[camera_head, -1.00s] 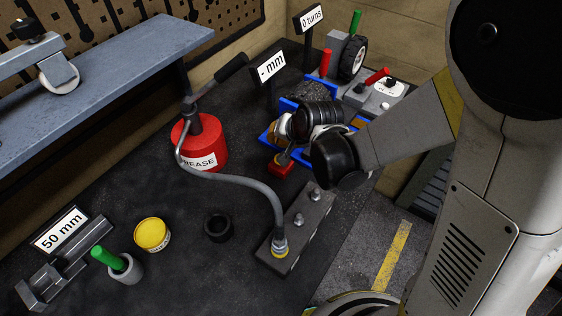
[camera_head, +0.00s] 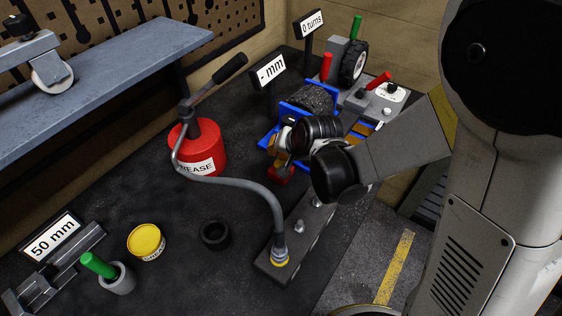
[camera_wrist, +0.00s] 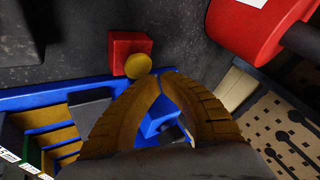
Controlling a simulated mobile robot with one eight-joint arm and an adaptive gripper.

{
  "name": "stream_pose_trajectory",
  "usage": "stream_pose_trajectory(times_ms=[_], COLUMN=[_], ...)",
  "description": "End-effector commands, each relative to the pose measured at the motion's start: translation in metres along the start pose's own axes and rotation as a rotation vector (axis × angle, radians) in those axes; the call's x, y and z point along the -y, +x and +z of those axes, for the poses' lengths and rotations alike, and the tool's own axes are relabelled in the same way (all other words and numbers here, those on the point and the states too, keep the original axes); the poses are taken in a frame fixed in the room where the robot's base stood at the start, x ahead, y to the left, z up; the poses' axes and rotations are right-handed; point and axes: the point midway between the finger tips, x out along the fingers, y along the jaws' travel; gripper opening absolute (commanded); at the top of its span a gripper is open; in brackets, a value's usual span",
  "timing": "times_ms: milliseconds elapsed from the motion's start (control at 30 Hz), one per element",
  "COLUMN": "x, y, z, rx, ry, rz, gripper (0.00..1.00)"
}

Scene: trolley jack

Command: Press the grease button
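A small red box with a yellow round button (camera_wrist: 138,65) sits just beyond my fingertips in the wrist view. In the head view, the red box (camera_head: 282,176) shows partly, just below my gripper (camera_head: 284,158). The wrist view shows the two brown fingers of my gripper (camera_wrist: 160,78) with their tips together and nothing held. The tips are close to the button, below and right of it in that picture; I cannot tell whether they touch it. A red can labelled GREASE (camera_head: 207,150) stands left of my gripper.
A blue frame (camera_head: 267,142) with a dark cylinder (camera_head: 313,98) lies beside my gripper. A grey hose (camera_head: 245,186) runs from the can to a dark block with fittings (camera_head: 312,235). A black ring (camera_head: 215,235) and yellow tin (camera_head: 146,241) stand on the dark bench.

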Motion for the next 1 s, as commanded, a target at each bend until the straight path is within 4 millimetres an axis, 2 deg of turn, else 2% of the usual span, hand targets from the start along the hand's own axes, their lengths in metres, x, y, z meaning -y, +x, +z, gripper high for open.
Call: stream_pose_trajectory(times_ms=[667,1000], x=[-0.0001,-0.0041], y=[0.0001,0.0076], z=[0.0001,0.0041], rx=[0.000,0.000], ry=[0.000,0.000], rz=[0.000,0.000], gripper=[0.00,0.00])
